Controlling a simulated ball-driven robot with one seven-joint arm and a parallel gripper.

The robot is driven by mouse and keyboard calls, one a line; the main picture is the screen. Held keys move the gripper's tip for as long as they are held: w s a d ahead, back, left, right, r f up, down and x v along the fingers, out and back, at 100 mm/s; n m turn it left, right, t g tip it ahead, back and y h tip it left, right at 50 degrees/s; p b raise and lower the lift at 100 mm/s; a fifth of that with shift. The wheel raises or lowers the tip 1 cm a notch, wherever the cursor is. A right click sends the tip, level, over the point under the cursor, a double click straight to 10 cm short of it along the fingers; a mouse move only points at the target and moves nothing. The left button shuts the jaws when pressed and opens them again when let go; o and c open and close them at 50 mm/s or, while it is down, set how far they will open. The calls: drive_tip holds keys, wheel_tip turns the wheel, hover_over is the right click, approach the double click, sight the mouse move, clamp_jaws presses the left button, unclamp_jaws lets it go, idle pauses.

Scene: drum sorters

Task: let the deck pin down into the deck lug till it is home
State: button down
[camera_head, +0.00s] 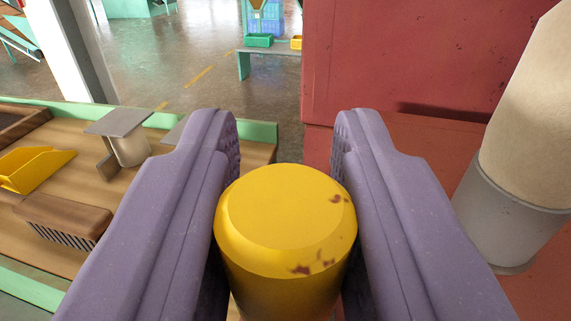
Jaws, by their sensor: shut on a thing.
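My gripper (286,150) shows in the head camera view as two purple fingers pointing away from me. It is shut on a yellow cylinder (285,205) with a bevelled top edge and a few dark rust-like spots, which looks to be the deck pin. The cylinder stands roughly upright between the fingers, its top facing me. Its lower end is cut off by the frame's bottom edge. I cannot make out the deck lug, so whether the pin is in it or above it cannot be told.
At left is a wooden bench (75,195) with green edging, bearing a yellow bin (32,168), a brush (65,216) and a grey-topped stand (122,136). A red machine body (400,60) and a beige-and-grey cylinder (520,150) stand close at right. Open floor (200,75) lies beyond.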

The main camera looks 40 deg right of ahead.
drive_tip(key=shift+f+b, duration=2.8)
drive_tip(key=shift+f, duration=0.2)
drive_tip(key=shift+b, duration=0.9)
drive_tip(key=shift+f+b, duration=1)
drive_tip(key=shift+b, duration=0.2)
drive_tip(key=shift+r, duration=0.1)
drive_tip(key=shift+r+p, duration=0.3)
drive_tip(key=shift+r, duration=0.3)
drive_tip(key=shift+b, duration=0.8)
idle(0.7)
drive_tip(key=shift+f+b, duration=0.65)
drive_tip(key=shift+b, duration=0.05)
